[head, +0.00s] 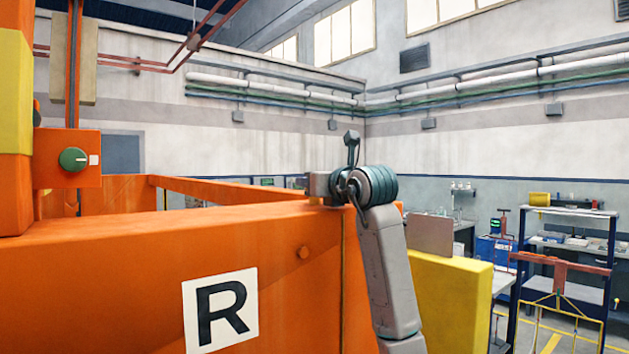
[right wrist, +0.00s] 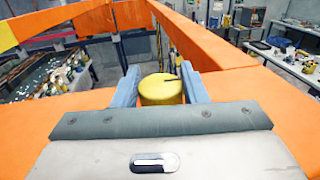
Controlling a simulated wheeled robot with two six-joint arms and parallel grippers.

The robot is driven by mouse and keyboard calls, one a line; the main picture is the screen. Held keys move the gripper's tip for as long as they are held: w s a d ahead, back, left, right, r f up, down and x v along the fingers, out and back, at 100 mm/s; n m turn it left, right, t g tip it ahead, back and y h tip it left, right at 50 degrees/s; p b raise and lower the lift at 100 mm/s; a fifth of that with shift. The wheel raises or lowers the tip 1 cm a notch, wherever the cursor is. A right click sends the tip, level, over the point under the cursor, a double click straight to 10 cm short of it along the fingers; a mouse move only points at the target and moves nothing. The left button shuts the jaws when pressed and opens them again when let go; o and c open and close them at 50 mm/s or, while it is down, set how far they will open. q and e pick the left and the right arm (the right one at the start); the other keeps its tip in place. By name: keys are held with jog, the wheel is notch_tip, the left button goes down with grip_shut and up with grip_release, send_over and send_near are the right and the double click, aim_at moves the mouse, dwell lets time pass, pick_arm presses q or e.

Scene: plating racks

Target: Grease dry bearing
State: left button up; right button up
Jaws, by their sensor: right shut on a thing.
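My right gripper (right wrist: 159,75) has its two blue-grey fingers on either side of a short yellow cylinder (right wrist: 160,92) and is shut on it. The cylinder's round top shows, with a small dark piece on it; its lower part is hidden by my wrist. In the head view my right arm rises in front of the orange frame, and its gripper end (head: 320,186) is at the frame's top edge, pointing left. The cylinder cannot be made out there. I cannot pick out a bearing in either view. My left gripper is not in view.
The large orange frame (head: 130,290) with an "R" plate (head: 220,309) fills the lower left. A green knob (head: 73,159) sits on an orange box at left. A yellow block (head: 455,300) stands right of my arm. A dark rack (head: 565,240) and benches stand farther right.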

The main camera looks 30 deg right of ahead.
dwell(0.4)
jog(key=o, duration=1)
jog(key=shift+s+f, duration=0.1)
jog(key=shift+s, duration=0.15)
jog(key=s+b, duration=0.1)
jog(key=s, duration=0.2)
jog(key=s+b, duration=0.2)
jog(key=s, duration=0.2)
jog(key=s+b, duration=0.2)
jog(key=s, duration=0.1)
jog(key=shift+s+a, duration=0.15)
jog(key=shift+a, duration=0.2)
